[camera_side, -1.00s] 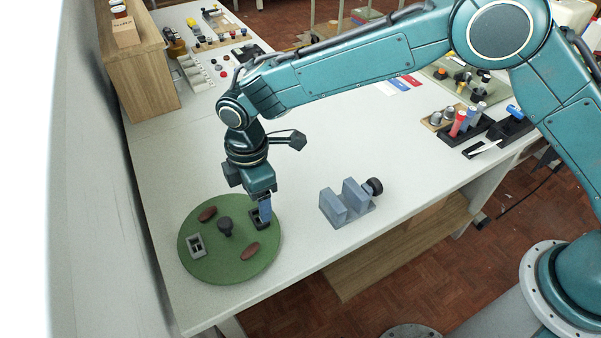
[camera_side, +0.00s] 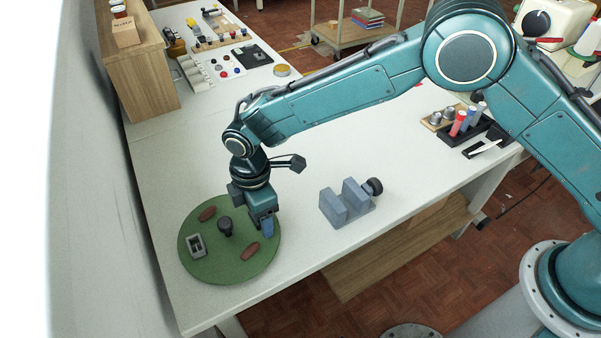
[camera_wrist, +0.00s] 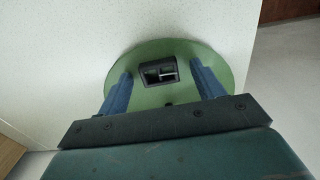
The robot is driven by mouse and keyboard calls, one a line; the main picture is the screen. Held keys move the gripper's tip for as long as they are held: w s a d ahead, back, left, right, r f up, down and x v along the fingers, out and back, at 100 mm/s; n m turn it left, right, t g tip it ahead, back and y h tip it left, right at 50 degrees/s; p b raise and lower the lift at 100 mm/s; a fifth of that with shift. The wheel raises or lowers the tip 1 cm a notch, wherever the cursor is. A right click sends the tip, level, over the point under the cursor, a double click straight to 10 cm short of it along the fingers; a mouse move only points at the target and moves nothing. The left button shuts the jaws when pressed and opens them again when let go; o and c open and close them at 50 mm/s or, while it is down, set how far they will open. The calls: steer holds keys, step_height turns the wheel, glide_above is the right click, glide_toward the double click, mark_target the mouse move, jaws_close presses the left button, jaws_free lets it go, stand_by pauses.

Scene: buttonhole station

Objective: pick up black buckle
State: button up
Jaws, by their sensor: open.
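The black buckle (camera_wrist: 159,62) is a small rectangular frame with a bar across its opening. In the wrist view it lies on the green round tray (camera_wrist: 152,97), between the blue fingers of my gripper (camera_wrist: 161,72). The fingers are apart, with a gap visible on each side of the buckle, so the gripper is open and empty. In the side view my gripper (camera_side: 267,229) points down at the right part of the green tray (camera_side: 215,270) and largely hides the buckle. How far the fingertips are above the tray is hard to tell.
The tray also holds a grey buckle (camera_side: 196,245), two brown oval pieces (camera_side: 207,214) (camera_side: 250,250) and a dark central knob (camera_side: 225,227). A grey block fixture (camera_side: 345,203) with a black knob stands to the right. The white table between and behind them is clear.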

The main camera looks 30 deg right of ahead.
steer(key=c, duration=1)
steer(key=shift+r, duration=0.15)
steer(key=shift+c, duration=0.2)
step_height(320, 180, up, 20)
stand_by(0.5)
